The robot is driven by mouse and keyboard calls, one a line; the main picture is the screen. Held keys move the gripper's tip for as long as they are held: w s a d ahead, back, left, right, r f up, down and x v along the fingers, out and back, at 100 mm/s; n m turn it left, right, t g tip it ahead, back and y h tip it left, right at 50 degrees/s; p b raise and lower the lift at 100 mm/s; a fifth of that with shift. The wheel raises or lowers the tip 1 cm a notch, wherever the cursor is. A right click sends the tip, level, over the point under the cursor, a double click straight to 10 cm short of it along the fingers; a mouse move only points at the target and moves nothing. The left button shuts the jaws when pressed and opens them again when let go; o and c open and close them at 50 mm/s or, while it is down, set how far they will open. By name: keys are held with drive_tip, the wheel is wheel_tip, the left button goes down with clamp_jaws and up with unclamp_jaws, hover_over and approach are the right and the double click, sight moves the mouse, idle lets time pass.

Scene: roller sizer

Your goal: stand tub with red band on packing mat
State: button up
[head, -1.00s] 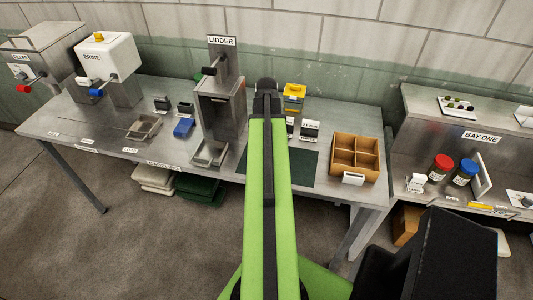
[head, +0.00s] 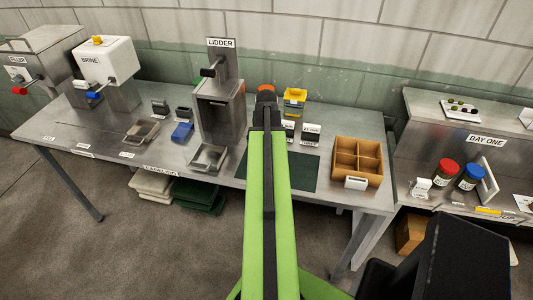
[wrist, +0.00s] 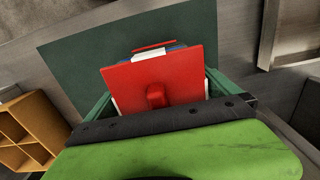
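My gripper (wrist: 158,98) is closed around a tub with a square red top and a red knob (wrist: 155,95). White edges and a little blue show beneath the red; its side band cannot be made out. In the head view the red top of the tub (head: 265,88) shows just beyond the end of my arm, and the fingers are hidden. The dark green packing mat (head: 304,173) lies flat on the bench, partly behind my arm. It fills the upper part of the wrist view (wrist: 85,65), below and beyond the tub. The tub appears held above the bench.
The lidder (head: 222,110) stands left of my arm. A wooden divided box (head: 357,160) stands right of the mat. Small labelled holders (head: 310,132) and a yellow bin (head: 295,98) are behind the mat. The visible mat surface is clear.

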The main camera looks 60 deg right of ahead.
wheel_tip(320, 180, up, 12)
drive_tip(key=p, duration=1.2)
drive_tip(key=shift+r+p, duration=0.2)
drive_tip(key=shift+p, duration=0.1)
drive_tip(key=shift+f, duration=0.1)
